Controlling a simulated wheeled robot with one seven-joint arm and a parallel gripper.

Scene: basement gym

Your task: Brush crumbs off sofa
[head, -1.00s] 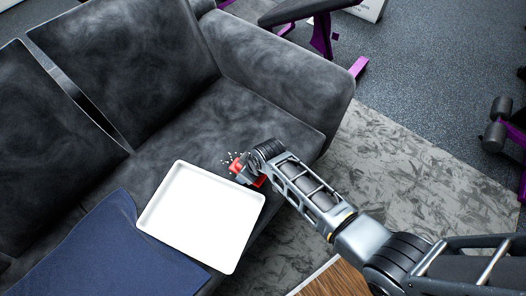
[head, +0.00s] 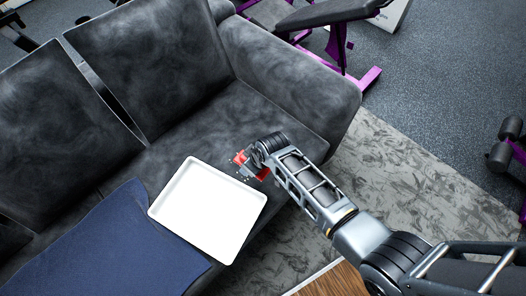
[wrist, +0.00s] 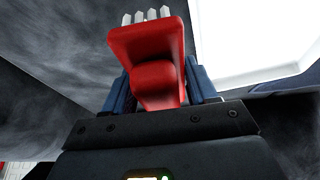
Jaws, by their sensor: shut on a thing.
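My gripper (head: 257,168) is shut on a red brush (head: 240,158), over the seat of the dark grey sofa (head: 205,125). In the wrist view the red brush (wrist: 148,48) sits between the two fingers of my gripper (wrist: 158,85), with white bristle tufts at its far end. A few small pale crumbs show around the brush in the head view; most of that spot is hidden by the brush and my gripper. A white tray (head: 208,210) lies just left of and below the brush, at the seat's front. It also shows in the wrist view (wrist: 250,40).
A dark blue cloth (head: 105,245) is spread over the sofa left of the tray. The sofa's armrest (head: 290,80) rises behind the brush. A wooden surface (head: 335,281) is at the bottom, and a patterned rug (head: 415,195) covers the floor to the right. Purple-framed gym equipment (head: 340,50) stands beyond.

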